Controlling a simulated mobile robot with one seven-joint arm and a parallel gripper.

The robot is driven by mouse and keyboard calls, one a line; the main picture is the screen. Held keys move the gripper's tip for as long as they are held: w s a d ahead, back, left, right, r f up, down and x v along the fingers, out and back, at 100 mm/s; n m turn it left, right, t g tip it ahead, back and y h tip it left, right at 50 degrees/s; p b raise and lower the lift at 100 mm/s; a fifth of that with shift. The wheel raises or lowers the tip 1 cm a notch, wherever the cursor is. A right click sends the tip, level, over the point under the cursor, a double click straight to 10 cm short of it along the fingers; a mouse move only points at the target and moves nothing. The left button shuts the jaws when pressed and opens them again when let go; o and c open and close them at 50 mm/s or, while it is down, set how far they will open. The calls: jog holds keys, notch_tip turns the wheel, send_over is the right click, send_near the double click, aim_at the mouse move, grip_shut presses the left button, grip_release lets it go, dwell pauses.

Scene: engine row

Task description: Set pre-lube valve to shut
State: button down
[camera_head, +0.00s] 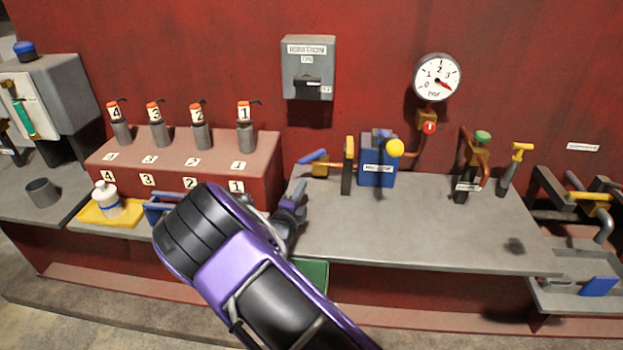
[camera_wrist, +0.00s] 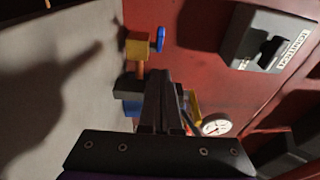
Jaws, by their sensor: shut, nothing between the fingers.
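A brass valve body (camera_head: 319,170) with a blue lever handle (camera_head: 312,156) sits at the back of the middle bench, left of a blue box (camera_head: 376,171) with a small label I cannot read clearly. I take this to be the pre-lube valve, though no label on it is legible. In the wrist view the brass body (camera_wrist: 137,48) and blue handle (camera_wrist: 161,40) show beyond the fingertips. My gripper (camera_head: 299,187) is shut and empty, in front of and slightly left of the valve, apart from it. In the wrist view its fingers (camera_wrist: 163,78) are together.
A yellow-black upright lever (camera_head: 348,165) and a yellow knob (camera_head: 395,148) stand close right of the valve. The ignition box (camera_head: 308,68) and gauge (camera_head: 437,78) are on the red wall. The red numbered block (camera_head: 185,165) is left. The bench's right front (camera_head: 430,235) is clear.

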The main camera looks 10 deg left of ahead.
jog(key=d+y, duration=0.1)
jog(key=s+d+n+y+b, duration=0.1)
jog(key=d, duration=0.1)
jog(key=d+n, duration=0.1)
jog(key=shift+s+d+y+b, duration=0.25)
jog(key=shift+d+y+b, duration=0.05)
jog(key=shift+y+b, duration=0.1)
jog(key=shift+s+d+f+n+y, duration=0.15)
jog(key=shift+d+n+y, duration=0.15)
jog(key=shift+d+y, duration=0.2)
send_near(312, 160)
jog(key=w+d, duration=0.1)
jog(key=w+d+b, duration=0.1)
jog(key=w, duration=0.1)
jog(key=shift+w+d, duration=0.3)
jog(key=shift+d, duration=0.1)
jog(key=w+a, duration=0.1)
jog(key=a, duration=0.1)
jog(key=shift+w+a, duration=0.35)
jog(key=shift+w, duration=0.05)
jog(key=shift+w+a, duration=0.25)
jog(key=shift+a, duration=0.05)
